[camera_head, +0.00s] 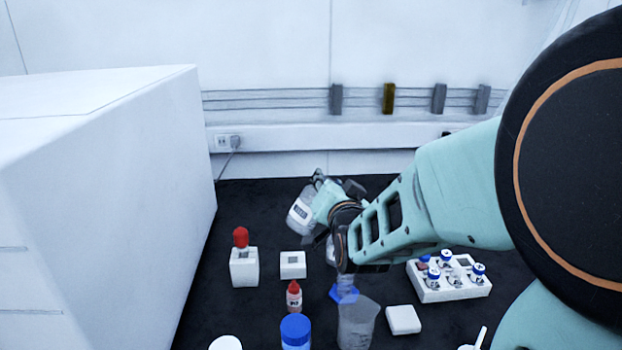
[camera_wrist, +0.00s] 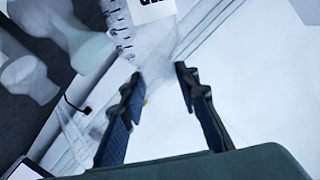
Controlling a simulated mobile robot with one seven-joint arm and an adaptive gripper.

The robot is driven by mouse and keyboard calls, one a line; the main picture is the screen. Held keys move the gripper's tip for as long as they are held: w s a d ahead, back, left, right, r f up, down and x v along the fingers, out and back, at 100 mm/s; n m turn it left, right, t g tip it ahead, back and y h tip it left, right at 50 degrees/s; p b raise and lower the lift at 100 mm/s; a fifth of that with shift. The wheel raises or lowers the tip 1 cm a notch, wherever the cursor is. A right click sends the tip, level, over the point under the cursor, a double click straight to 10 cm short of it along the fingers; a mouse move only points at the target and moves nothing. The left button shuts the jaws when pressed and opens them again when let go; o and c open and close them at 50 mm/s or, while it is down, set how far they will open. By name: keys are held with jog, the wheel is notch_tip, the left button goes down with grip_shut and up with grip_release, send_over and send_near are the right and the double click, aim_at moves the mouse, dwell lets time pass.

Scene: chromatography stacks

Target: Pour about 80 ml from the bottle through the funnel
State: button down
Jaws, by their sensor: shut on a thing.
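The bottle (camera_head: 300,211) is clear with a white label. It hangs tilted at the end of my arm, above the dark bench. My gripper (camera_head: 326,190) is shut on it; the arm partly hides the grip. In the wrist view the fingers of my gripper (camera_wrist: 158,80) are on either side of the clear bottle (camera_wrist: 125,42), whose label is cut by the top edge. A clear vessel with a blue foot (camera_head: 343,293) stands below my wrist, its upper part hidden by the arm. I cannot make out the funnel there. Any liquid level is unclear.
A clear beaker (camera_head: 357,325) stands in front, beside a blue-capped jar (camera_head: 296,334). A red-topped bottle (camera_head: 243,262), small red-capped bottle (camera_head: 294,298) and white block (camera_head: 293,265) stand left. A vial rack (camera_head: 450,290) is right. A large white box (camera_head: 110,200) bounds the left.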

dwell(0.3)
jog(key=shift+f+m, duration=0.1)
jog(key=shift+m, duration=0.4)
jog(key=shift+f, duration=0.1)
jog(key=shift+w+d+f+m+y, duration=0.1)
jog(key=shift+d+f+m+y, duration=0.15)
jog(key=shift+m, duration=0.25)
jog(key=shift+f+m+g, duration=0.3)
jog(key=shift+f+m, duration=0.05)
jog(key=shift+m, duration=0.05)
dwell(0.4)
jog(key=shift+d+f+m+y+p, duration=0.2)
jog(key=shift+f+m+y+p, duration=0.05)
jog(key=shift+m+p, duration=0.25)
